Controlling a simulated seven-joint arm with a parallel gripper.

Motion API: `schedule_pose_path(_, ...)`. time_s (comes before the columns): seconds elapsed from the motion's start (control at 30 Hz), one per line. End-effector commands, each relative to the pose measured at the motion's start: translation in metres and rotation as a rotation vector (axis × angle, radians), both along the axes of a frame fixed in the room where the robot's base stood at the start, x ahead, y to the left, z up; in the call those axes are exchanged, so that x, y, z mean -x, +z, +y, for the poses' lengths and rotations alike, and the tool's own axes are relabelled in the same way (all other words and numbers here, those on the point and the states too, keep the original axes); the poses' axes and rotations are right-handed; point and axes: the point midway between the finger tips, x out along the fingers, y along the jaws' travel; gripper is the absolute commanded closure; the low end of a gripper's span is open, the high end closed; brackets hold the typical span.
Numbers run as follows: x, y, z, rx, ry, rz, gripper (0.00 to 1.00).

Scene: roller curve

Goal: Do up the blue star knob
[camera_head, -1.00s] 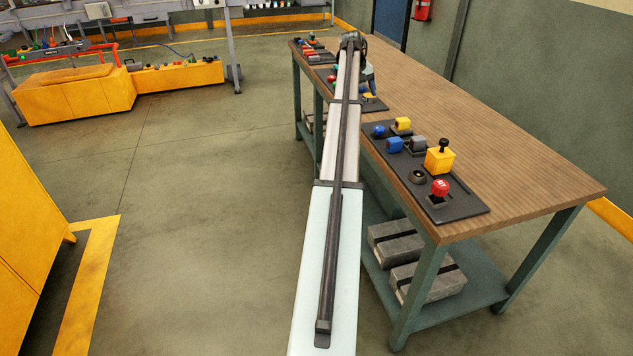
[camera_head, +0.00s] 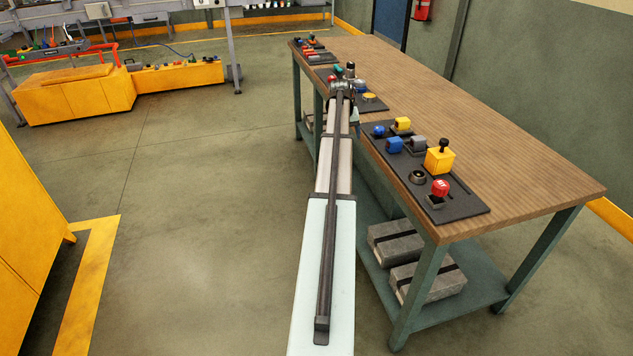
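I cannot tell for sure which blue part is the star knob. On the near black panel (camera_head: 462,208) there is a small rounded blue knob (camera_head: 378,131) at the far left corner and a larger blue piece (camera_head: 395,145) beside it. A small blue part (camera_head: 361,88) shows on the middle panel, partly behind my arm's end. My gripper end (camera_head: 345,90) is at the left edge of the middle panel, small and partly hidden by my arm. Its fingers cannot be made out, nor whether it touches anything.
The near panel also carries yellow blocks (camera_head: 439,160), a grey piece (camera_head: 419,145), a black ring (camera_head: 417,177) and a red knob (camera_head: 440,187). A far panel (camera_head: 318,56) sits at the table's back. The right side of the wooden table (camera_head: 500,150) is bare.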

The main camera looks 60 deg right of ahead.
Motion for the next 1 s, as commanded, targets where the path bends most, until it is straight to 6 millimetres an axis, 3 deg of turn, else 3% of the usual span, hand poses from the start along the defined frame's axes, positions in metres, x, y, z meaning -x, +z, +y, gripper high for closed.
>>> schedule_pose_path(1.0,-0.041,-0.115,0.110,-0.067,0.000,-0.055,0.29)
